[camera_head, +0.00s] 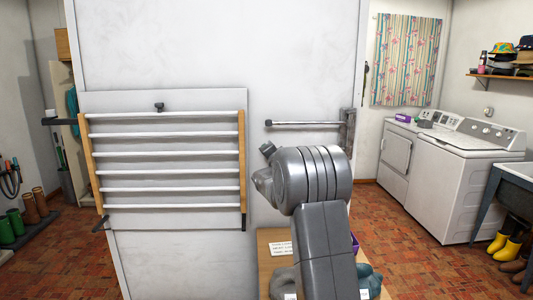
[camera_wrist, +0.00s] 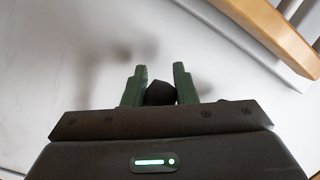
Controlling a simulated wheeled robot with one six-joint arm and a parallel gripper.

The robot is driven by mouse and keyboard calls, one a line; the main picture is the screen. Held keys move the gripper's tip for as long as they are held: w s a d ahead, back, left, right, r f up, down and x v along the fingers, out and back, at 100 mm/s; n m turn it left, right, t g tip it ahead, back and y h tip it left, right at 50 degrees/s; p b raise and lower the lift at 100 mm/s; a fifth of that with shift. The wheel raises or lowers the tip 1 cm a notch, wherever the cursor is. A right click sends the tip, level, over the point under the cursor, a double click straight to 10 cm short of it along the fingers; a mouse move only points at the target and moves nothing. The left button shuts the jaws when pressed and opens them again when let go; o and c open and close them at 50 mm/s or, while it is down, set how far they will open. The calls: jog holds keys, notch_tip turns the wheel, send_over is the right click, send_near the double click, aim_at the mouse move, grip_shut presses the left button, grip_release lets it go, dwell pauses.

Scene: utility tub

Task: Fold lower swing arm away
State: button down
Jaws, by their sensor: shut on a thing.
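An upper swing arm (camera_head: 305,123), a pale horizontal bar with a dark tip at its left end, sticks out leftward from a grey wall bracket (camera_head: 348,130) in the head view. The lower swing arm is hidden behind my own arm in that view, as is my gripper. In the wrist view my gripper (camera_wrist: 159,88) has its two green fingers shut on a dark rounded tip (camera_wrist: 160,94), which looks like the end of the lower swing arm. The rest of that bar does not show. A plain white wall lies behind the fingers.
A wall drying rack (camera_head: 242,160) with wooden sides and white rods is left of the bracket; its wooden side also shows in the wrist view (camera_wrist: 265,30). A small wooden table (camera_head: 268,262) with items stands below my arm. Washing machines (camera_head: 465,185) stand at the right.

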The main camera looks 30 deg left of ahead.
jog(key=shift+w+d+r, duration=0.15)
jog(key=shift+w+d, duration=0.1)
jog(key=shift+d, duration=0.1)
jog(key=c, duration=1.3)
grip_release()
jog(key=shift+w+d, duration=0.2)
jog(key=shift+d, duration=0.05)
jog(key=shift+o, duration=0.7)
jog(key=shift+w+d, duration=0.2)
jog(key=shift+d, duration=0.15)
jog(key=b+v, duration=0.3)
jog(key=v, duration=1)
jog(key=shift+s, duration=0.55)
jog(key=shift+a, duration=0.1)
jog(key=shift+c, duration=0.5)
